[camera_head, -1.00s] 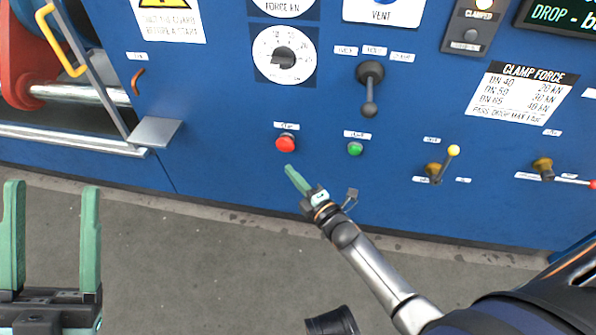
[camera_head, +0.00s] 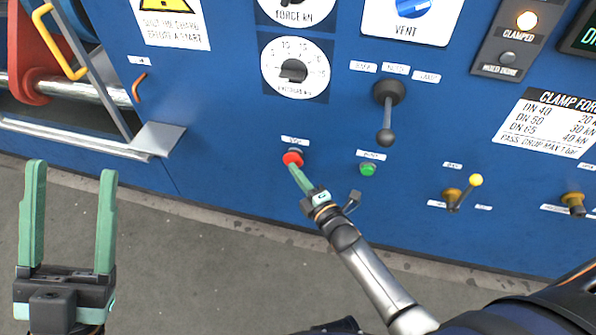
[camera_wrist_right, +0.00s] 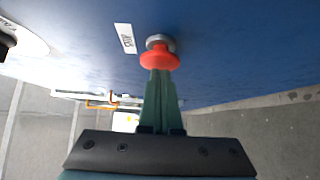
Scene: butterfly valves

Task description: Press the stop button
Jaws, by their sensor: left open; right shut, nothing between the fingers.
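The red stop button (camera_head: 293,159) sits low on the blue panel, with a small white label above it. In the right wrist view the red button (camera_wrist_right: 159,57) stands on a grey collar beside its label. My right gripper (camera_head: 293,168) is shut and empty. Its fingertips overlap the lower edge of the button in both views, and I cannot tell for certain whether they touch it. The closed fingers also show in the right wrist view (camera_wrist_right: 160,75). My left gripper (camera_head: 72,170) is open and empty, away from the panel at the lower left.
A green button (camera_head: 367,169) sits right of the stop button. A black lever (camera_head: 386,120) hangs above it. A metal ledge (camera_head: 157,139) sticks out at the left. Grey floor lies below the panel.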

